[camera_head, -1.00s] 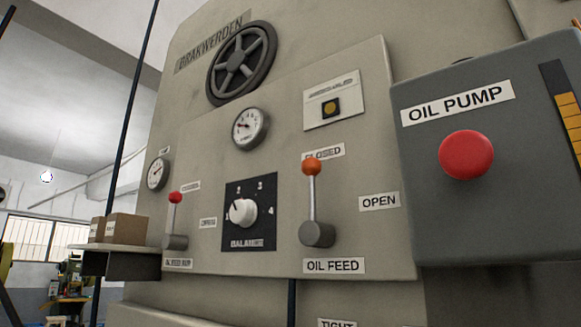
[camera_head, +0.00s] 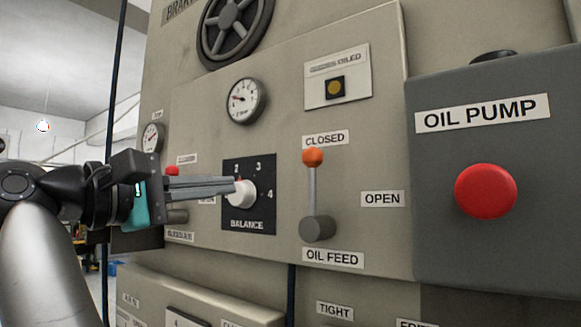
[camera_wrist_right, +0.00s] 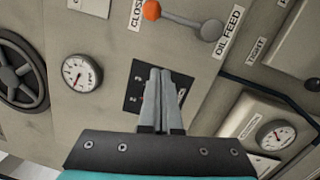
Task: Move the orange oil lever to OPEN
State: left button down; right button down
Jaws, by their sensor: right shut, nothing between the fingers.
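The oil lever has an orange knob (camera_head: 313,157) on a thin grey rod and a round grey pivot (camera_head: 317,228). It stands upright, with its knob just below the CLOSED label (camera_head: 326,138). The OPEN label (camera_head: 382,199) is to the right of the rod. The orange knob also shows at the top of the right wrist view (camera_wrist_right: 152,10). My right gripper (camera_head: 232,186) is shut and empty. Its fingertips are in front of the BALANCE dial, left of the lever and apart from it. They also show in the right wrist view (camera_wrist_right: 160,74). My left gripper is not in view.
The BALANCE dial (camera_head: 243,195) is partly behind my fingertips. A red-knobbed lever (camera_head: 172,171) is partly hidden by my gripper. The grey OIL PUMP box (camera_head: 440,251) with its red button (camera_head: 486,191) juts out at the right. The panel between the dial and the oil lever is clear.

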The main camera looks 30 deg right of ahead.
jog(key=shift+s+a+r+m+t+y, duration=0.25)
jog(key=shift+s+r+m+y, duration=0.1)
jog(key=shift+s+r, duration=0.2)
jog(key=shift+s+a+r+m+t+y, duration=0.25)
jog(key=shift+s+r+m+y, duration=0.15)
jog(key=shift+r, duration=0.1)
jog(key=shift+d, duration=0.15)
jog(key=d+p, duration=0.3)
jog(key=d, duration=0.8)
jog(key=shift+d, duration=0.3)
